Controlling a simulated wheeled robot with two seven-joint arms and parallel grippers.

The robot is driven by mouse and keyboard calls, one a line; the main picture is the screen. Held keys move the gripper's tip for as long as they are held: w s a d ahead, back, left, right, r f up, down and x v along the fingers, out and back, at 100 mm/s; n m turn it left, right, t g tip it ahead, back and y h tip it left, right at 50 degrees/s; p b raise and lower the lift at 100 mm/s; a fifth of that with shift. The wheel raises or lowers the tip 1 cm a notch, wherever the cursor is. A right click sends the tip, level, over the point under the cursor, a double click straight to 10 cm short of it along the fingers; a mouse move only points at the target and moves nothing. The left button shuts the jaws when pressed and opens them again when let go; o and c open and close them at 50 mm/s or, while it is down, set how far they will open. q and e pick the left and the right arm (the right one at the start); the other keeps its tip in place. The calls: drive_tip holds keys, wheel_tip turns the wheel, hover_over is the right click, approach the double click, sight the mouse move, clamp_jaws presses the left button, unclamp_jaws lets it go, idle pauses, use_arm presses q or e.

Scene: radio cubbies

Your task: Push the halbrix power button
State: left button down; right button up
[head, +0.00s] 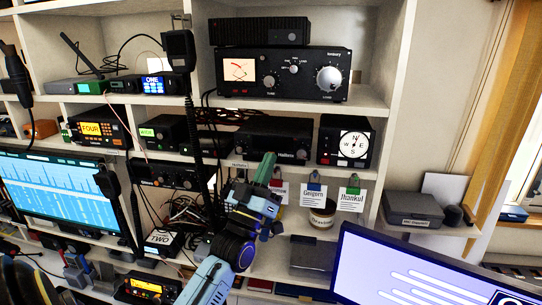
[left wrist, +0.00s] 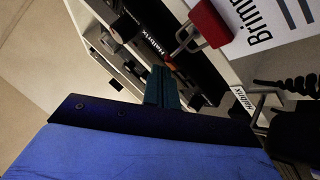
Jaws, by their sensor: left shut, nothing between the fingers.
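The Halbrix unit (head: 274,136) is a wide black box in a middle cubby, left of the compass-dial box. Its name also shows on a dark front in the left wrist view (left wrist: 160,46). A small Halbrix label (head: 238,165) is on the shelf edge below it. My left gripper (head: 266,166) is shut and empty, its green fingers pointing up in front of the unit's lower front. In the left wrist view, the teal fingers (left wrist: 161,88) are together, with tips close to the unit's front. I cannot tell if they touch. The power button is not clearly visible. My right gripper is not in view.
A handheld microphone (head: 178,50) and dark cables hang left. A compass-dial box (head: 345,142) stands right. A monitor (head: 420,270) fills the lower right.

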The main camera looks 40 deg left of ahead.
use_arm(q)
drive_tip(key=shift+w, duration=0.1)
idle(0.4)
drive_tip(key=shift+s+d, duration=0.25)
drive_tip(key=shift+s, duration=0.3)
drive_tip(key=shift+p, duration=0.3)
drive_tip(key=s+d, duration=0.1)
drive_tip(key=s+d+p, duration=0.1)
drive_tip(key=s, duration=0.1)
drive_tip(key=s+d+p, duration=0.1)
drive_tip(key=s, duration=0.1)
drive_tip(key=shift+s, duration=0.1)
idle(0.5)
